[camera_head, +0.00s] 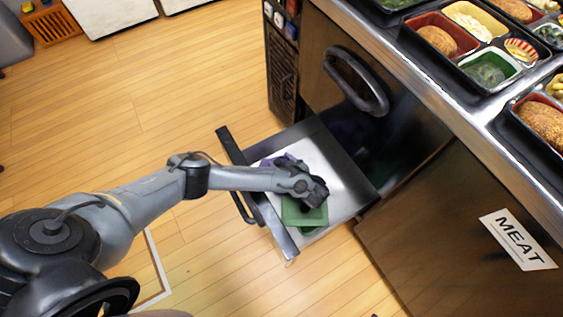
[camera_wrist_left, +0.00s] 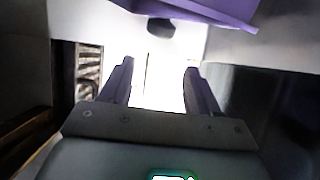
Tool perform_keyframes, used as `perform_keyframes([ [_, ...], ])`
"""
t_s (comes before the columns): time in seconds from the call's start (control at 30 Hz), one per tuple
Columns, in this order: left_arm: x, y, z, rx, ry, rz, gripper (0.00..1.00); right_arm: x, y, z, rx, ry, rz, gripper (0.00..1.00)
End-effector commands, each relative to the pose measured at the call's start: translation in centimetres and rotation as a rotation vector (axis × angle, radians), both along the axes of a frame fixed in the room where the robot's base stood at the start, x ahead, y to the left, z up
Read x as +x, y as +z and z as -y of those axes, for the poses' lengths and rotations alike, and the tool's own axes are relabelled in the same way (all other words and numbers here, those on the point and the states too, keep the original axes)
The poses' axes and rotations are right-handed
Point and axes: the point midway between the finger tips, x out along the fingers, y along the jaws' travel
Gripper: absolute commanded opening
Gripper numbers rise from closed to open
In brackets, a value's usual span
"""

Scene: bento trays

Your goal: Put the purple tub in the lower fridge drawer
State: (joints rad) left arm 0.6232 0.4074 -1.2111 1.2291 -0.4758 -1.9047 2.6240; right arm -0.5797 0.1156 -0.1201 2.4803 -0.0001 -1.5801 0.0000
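The open lower fridge drawer (camera_head: 345,180) is pulled out, with a pale interior and a dark front. The purple tub (camera_head: 283,160) is in the drawer area, partly hidden behind my left arm. It also shows at the top of the left wrist view (camera_wrist_left: 190,8), cut off by the frame edge. My left gripper (camera_head: 318,196) is over the drawer, above a green tub (camera_head: 304,216). In the left wrist view its two fingers (camera_wrist_left: 158,82) are apart, with nothing between them, and the purple tub is beyond the fingertips. My right gripper is not in view.
The cabinet above has a large curved handle (camera_head: 356,82). A panel labelled MEAT (camera_head: 517,240) stands right of the drawer. Filled bento trays (camera_head: 470,60) sit on the counter. The wooden floor (camera_head: 130,120) left of the drawer is clear.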

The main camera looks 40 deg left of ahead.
Motion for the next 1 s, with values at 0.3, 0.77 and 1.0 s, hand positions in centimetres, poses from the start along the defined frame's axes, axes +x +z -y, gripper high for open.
perform_keyframes([
  [0.3, 0.0, 0.6, 0.0, -0.001, 0.001, -0.001, 0.61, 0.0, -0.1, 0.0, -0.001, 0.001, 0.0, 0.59],
  [0.77, -1.7, 5.1, 6.5, -0.001, -0.003, -0.001, 0.61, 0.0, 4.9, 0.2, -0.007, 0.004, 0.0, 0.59],
  [1.0, -2.4, 6.2, 9.2, -0.001, -0.001, -0.001, 0.61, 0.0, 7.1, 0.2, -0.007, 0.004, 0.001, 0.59],
])
